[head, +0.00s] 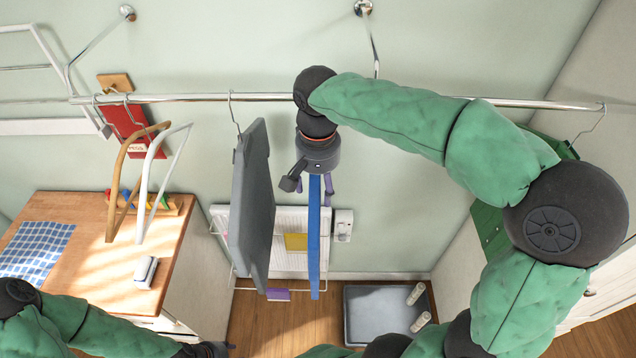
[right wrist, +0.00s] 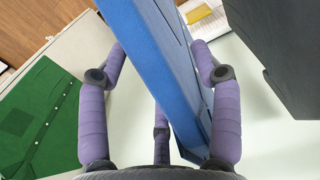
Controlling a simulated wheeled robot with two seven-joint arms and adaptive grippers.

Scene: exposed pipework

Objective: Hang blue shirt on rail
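The blue shirt (head: 314,245) hangs almost edge-on below my right gripper (head: 315,188) in the head view. In the right wrist view, the blue shirt (right wrist: 150,55) runs between the purple fingers of the right gripper (right wrist: 158,55), nearer the right finger at its close end. The fingers stand apart on either side of it and look open. The metal rail (head: 200,97) runs across the wall, and my right wrist crosses in front of it. The shirt's hanger hook is hidden behind the gripper. My left gripper (head: 205,349) is partly visible at the bottom edge; its fingers are unclear.
A grey shirt (head: 252,205) hangs on the rail close left of the blue one. A green shirt (head: 490,228) hangs at the right end.

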